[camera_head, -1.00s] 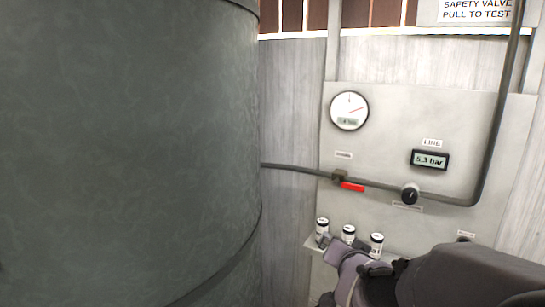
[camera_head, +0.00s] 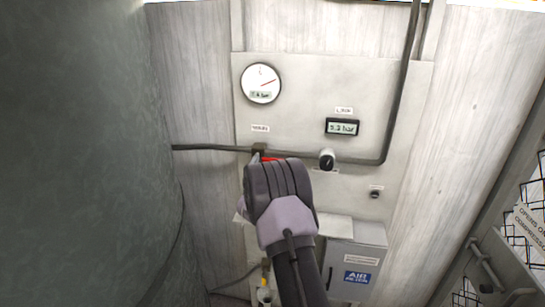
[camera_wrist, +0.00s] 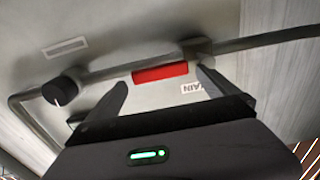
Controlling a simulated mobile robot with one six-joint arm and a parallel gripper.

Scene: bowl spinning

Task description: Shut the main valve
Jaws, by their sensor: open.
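The main valve has a dark body (camera_head: 259,148) on the grey pipe and a red lever (camera_head: 268,159) lying roughly along the pipe. In the wrist view the red lever (camera_wrist: 160,73) extends from the valve body (camera_wrist: 197,47), with a "MAIN" label (camera_wrist: 198,88) beside it, upside down. My gripper (camera_wrist: 161,80) is open, its fingers on either side of the lever and nothing visibly held. Whether a finger touches the lever cannot be told. In the head view my gripper hides much of the lever.
The pipe (camera_head: 212,148) runs past a black knob (camera_head: 327,159). A dial gauge (camera_head: 261,83) and a line display (camera_head: 342,127) are above. An air filter box (camera_head: 356,268) is below right. A large green tank (camera_head: 75,150) fills the left.

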